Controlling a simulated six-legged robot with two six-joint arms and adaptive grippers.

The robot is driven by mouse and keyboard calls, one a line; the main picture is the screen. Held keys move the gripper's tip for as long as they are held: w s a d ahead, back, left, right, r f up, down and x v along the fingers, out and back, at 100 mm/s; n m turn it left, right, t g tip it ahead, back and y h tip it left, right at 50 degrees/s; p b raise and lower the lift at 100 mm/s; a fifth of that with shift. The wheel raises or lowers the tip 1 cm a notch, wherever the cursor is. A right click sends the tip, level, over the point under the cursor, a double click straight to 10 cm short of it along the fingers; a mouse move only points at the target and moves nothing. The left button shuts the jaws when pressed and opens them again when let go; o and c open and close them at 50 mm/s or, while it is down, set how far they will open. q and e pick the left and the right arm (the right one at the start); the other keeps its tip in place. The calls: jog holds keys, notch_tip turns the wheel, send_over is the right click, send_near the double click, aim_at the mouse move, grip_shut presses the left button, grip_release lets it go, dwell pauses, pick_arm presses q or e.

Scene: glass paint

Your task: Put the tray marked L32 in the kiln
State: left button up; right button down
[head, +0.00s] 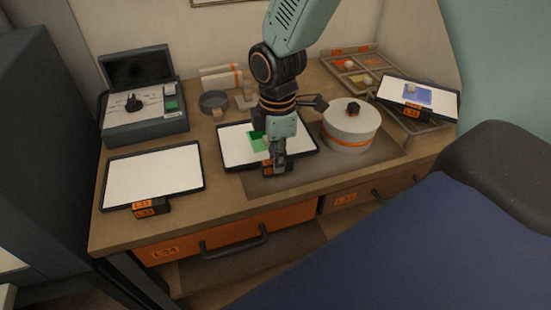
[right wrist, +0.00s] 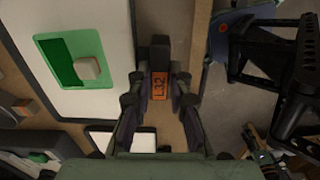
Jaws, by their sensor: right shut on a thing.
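The tray marked L32 (head: 305,147) is a white plate with a dark rim and a green patch, in the middle of the bench. Its orange L32 label (right wrist: 160,85) shows between my fingers in the right wrist view. My right gripper (head: 275,167) is shut on the tray's front handle block. The tray looks flat at bench level; I cannot tell whether it touches. The likely kiln (head: 351,132) is a round pale drum with an orange band, just right of the tray. A lid with a dark knob covers its top. My left gripper is not in view.
Another white tray (head: 152,173) lies at the left front. A tray with a blue patch (head: 424,97) sits tilted at the right. A control box (head: 143,118) with a dial stands back left. A dark round dish (head: 214,102) is behind the L32 tray. Drawers are below.

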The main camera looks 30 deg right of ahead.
notch_tip(320, 180, up, 8)
jog(key=shift+s+r+p, duration=0.1)
jog(key=shift+p, duration=0.5)
jog(key=shift+r+p, duration=0.35)
notch_tip(320, 180, up, 2)
jog(key=p, duration=0.3)
jog(key=shift+r, duration=0.2)
jog(key=shift+f, duration=0.1)
